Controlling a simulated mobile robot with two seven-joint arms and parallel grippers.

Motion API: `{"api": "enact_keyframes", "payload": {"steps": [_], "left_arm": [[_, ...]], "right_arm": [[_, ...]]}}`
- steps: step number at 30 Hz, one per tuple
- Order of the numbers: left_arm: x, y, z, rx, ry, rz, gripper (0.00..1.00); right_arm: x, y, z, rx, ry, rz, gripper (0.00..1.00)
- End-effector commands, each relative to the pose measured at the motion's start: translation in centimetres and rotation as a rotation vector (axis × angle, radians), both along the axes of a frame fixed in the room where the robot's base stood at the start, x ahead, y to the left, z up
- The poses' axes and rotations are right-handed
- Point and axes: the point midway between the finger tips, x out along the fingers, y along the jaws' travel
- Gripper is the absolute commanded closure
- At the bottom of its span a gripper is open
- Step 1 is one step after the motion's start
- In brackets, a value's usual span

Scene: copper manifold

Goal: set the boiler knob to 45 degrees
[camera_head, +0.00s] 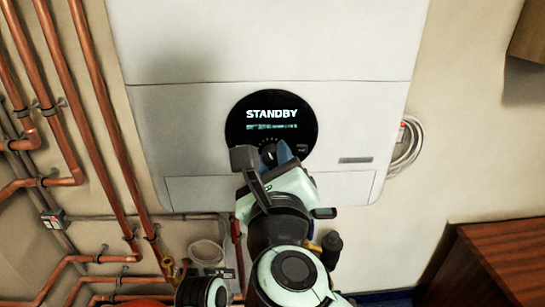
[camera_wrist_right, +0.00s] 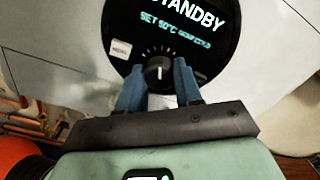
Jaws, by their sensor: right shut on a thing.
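The boiler (camera_head: 270,110) is a white wall unit with a round black display panel (camera_head: 240,125) that reads STANDBY. The boiler knob (camera_wrist_right: 159,73) is small, round and black with a white pointer line, at the bottom of that panel. In the wrist view its pointer stands roughly upright, with tick marks around its upper side. My right gripper (camera_wrist_right: 159,88) has its two blue fingers on either side of the knob and is shut on it. In the head view the right gripper (camera_head: 276,156) partly hides the knob. My left gripper is not in view.
Copper pipes (camera_head: 95,100) run down the wall at the left. A coiled white cable (camera_head: 407,145) hangs at the boiler's right side. A wooden cabinet (camera_head: 490,262) stands at the lower right. The wall right of the boiler is mostly bare.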

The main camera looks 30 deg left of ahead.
Motion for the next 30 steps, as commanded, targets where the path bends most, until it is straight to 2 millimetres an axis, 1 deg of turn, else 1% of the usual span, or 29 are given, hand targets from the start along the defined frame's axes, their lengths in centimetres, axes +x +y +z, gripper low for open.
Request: {"api": "enact_keyframes", "payload": {"steps": [1, 6, 16, 17, 18, 26, 30], "left_arm": [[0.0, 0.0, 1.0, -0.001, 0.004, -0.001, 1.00], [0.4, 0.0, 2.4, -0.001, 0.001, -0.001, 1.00], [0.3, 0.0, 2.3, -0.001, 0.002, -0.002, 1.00], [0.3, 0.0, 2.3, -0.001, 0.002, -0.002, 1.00], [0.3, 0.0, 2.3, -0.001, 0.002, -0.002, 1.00], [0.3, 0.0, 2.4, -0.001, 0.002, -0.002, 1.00], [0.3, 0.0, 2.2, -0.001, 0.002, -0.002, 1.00]], "right_arm": [[0.0, 0.0, 0.4, -0.048, -0.026, -0.001, 0.96], [0.0, 0.0, 0.3, -0.178, -0.106, 0.000, 0.96], [-0.1, 0.1, 0.1, -0.202, -0.123, 0.002, 0.96], [-0.1, 0.1, 0.1, -0.202, -0.123, 0.002, 0.62], [-0.1, 0.1, 0.1, -0.202, -0.123, 0.002, 0.55], [-0.1, 0.1, 0.0, -0.202, -0.122, 0.001, 0.55], [-0.8, -0.4, 0.1, -0.200, -0.124, 0.002, 0.55]]}}
